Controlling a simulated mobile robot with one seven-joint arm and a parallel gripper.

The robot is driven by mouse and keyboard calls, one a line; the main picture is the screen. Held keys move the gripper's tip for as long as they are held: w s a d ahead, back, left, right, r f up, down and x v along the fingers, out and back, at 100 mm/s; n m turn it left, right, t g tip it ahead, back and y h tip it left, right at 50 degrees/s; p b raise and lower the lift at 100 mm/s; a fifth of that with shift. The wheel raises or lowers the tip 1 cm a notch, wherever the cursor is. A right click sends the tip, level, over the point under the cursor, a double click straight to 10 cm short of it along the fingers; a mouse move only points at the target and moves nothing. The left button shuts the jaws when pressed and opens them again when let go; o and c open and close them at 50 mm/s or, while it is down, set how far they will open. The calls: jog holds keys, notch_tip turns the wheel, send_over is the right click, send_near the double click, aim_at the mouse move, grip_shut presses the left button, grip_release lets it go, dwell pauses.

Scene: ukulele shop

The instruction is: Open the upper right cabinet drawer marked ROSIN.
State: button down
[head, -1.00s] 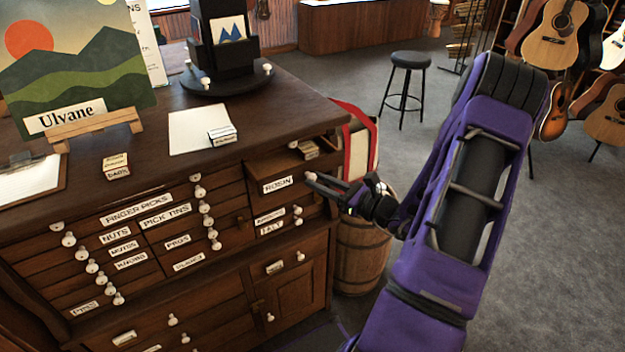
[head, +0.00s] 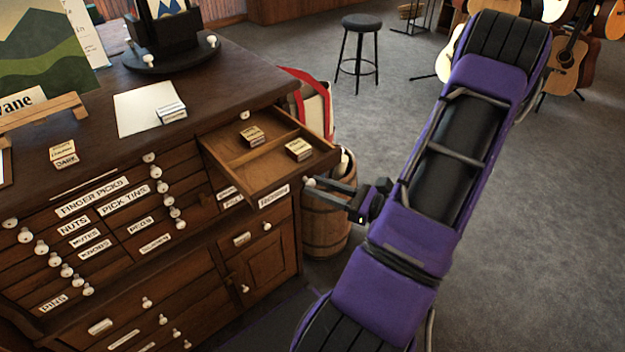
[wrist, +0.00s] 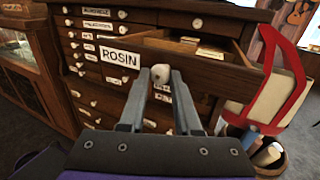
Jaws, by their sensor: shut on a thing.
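The ROSIN drawer (head: 268,176) at the upper right of the wooden cabinet (head: 70,180) stands well out from the cabinet front. The fingers also show in the wrist view (wrist: 160,85), reaching up to the knob.
A wooden barrel (head: 325,220) and a white bag with red straps (head: 312,105) stand close to the cabinet's right side. A black stool (head: 360,50) and several guitars (head: 568,62) are farther back. Grey carpet (head: 540,230) to the right is clear.

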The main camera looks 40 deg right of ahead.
jog(key=shift+s, duration=0.1)
jog(key=c, duration=0.6)
grip_release()
jog(key=shift+c, duration=0.2)
jog(key=v, duration=1.7)
jog(key=shift+s+b, duration=0.2)
jog(key=shift+b, duration=0.2)
